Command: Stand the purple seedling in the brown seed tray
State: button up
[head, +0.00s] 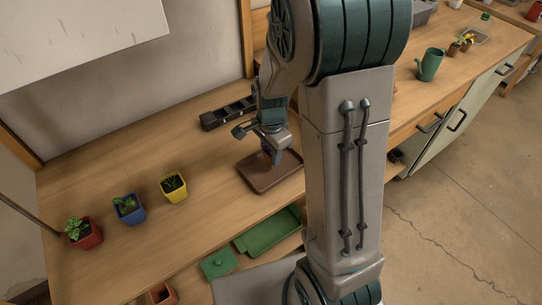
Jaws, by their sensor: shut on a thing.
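The brown seed tray (256,183) lies on the wooden bench at the middle of the head view, partly hidden at its right by my arm. My gripper (271,143) points down over the tray's back part. It is shut on a small purple thing, which I take to be the purple seedling (275,157). Only a little of the seedling shows below the jaws. I cannot tell whether its bottom touches the tray, or whether it is upright or tilted.
Red (86,236), blue (130,211) and yellow (174,190) potted seedlings stand at the left. A dark long holder (226,115) lies behind the tray. A green tray (268,234) sits lower in front. A green watering can (430,66) stands right. Bench between yellow pot and tray is clear.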

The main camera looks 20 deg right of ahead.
jog(key=shift+f, duration=1.15)
jog(key=shift+f, duration=0.1)
jog(key=o, duration=1)
